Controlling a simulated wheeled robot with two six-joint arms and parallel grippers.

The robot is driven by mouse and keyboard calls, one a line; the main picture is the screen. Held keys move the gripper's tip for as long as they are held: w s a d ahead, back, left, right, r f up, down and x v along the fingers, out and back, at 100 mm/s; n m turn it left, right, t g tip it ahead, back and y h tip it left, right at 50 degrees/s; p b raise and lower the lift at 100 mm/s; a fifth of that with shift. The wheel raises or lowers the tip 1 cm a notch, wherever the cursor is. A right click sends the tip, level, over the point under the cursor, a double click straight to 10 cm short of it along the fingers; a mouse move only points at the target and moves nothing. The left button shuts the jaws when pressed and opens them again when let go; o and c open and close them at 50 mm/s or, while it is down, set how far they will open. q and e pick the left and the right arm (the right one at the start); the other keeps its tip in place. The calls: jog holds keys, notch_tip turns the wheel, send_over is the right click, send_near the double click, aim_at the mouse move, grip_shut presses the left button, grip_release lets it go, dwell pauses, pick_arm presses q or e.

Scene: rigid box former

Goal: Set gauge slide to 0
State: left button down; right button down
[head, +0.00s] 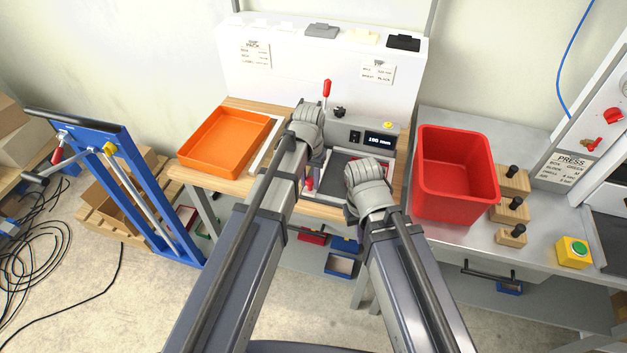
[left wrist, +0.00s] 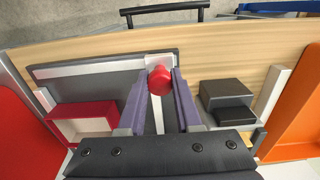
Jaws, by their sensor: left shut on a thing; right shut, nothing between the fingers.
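The box former (head: 350,137) stands on the wooden bench, with a small display (head: 380,139) that seems to read 190 mm; the digits are small. The gauge slide's red knob (left wrist: 160,79) sits on a pale slotted strip in the left wrist view. My left gripper (left wrist: 160,100) has its purple fingers on either side of the knob, shut on it. In the head view my left gripper (head: 309,184) reaches down at the former's left front. My right gripper (head: 366,190) is over the former's right front, shut and empty, its fingertips largely hidden by its own wrist.
An orange tray (head: 214,143) lies left of the former. A red bin (head: 456,205) stands close on its right, beside several wooden blocks with black knobs (head: 511,208). A red-handled lever (head: 326,90) rises behind. A dark block (left wrist: 225,100) lies near my left fingers.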

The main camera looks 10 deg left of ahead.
pick_arm(q)
jog(key=c, duration=0.6)
grip_release()
jog(key=shift+a, duration=0.15)
notch_tip(320, 180, up, 8)
jog(key=p, duration=0.8)
jog(key=shift+f, duration=0.1)
jog(key=shift+s, duration=0.1)
jog(key=s+d+f+m+y+b, duration=0.1)
jog(key=s+d+m, duration=0.1)
jog(key=s, duration=1.3)
jog(key=shift+s+d, duration=0.35)
jog(key=shift+d, duration=0.3)
